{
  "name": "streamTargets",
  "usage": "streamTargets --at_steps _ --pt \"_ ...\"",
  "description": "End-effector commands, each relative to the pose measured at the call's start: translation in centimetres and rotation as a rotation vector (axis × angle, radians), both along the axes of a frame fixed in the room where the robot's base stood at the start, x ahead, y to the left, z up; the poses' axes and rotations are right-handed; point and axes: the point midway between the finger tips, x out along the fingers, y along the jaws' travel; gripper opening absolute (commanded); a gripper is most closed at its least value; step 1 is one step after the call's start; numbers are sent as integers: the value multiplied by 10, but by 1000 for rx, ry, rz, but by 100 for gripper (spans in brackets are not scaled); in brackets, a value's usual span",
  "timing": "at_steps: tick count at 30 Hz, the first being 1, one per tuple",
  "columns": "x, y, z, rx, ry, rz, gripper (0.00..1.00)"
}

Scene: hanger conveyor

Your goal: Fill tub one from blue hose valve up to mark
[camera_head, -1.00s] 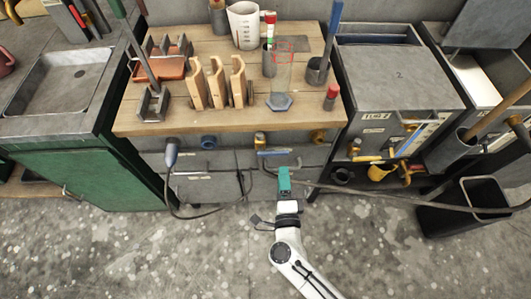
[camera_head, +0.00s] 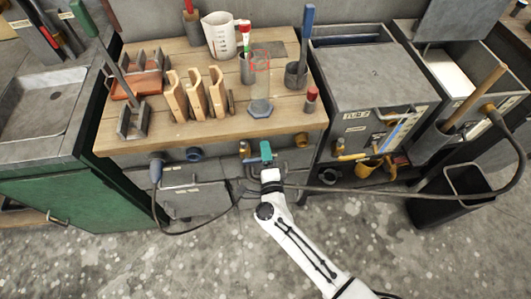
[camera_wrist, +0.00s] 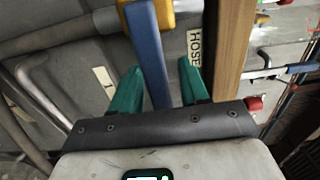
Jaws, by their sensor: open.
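In the wrist view a blue lever (camera_wrist: 146,50) lies between the two green fingers of my gripper (camera_wrist: 155,90), which are open on either side of it with gaps showing. The lever runs up to a yellow valve body (camera_wrist: 155,12), and a HOSE label (camera_wrist: 194,55) sits beside it. In the head view my gripper (camera_head: 266,152) is at the bench front and hides most of the lever; the brass valve (camera_head: 245,150) shows left of it.
A wooden bench (camera_head: 130,143) carries wooden clamps, a white jug (camera_head: 220,35) and cups. A dark hose (camera_head: 400,192) runs right from near my gripper. A black bin (camera_head: 450,195) stands at right, a green cabinet (camera_head: 60,195) at left. The floor in front is clear.

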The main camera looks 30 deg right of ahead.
Motion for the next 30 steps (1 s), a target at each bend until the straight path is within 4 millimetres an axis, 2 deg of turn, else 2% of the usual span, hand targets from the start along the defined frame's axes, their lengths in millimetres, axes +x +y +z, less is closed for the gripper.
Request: streamTargets --at_steps 3,17,30 --pt "0 0 0 0 0 0 44" --pt "0 0 0 0 0 0 0" --pt "0 0 0 -4 1 0 0"
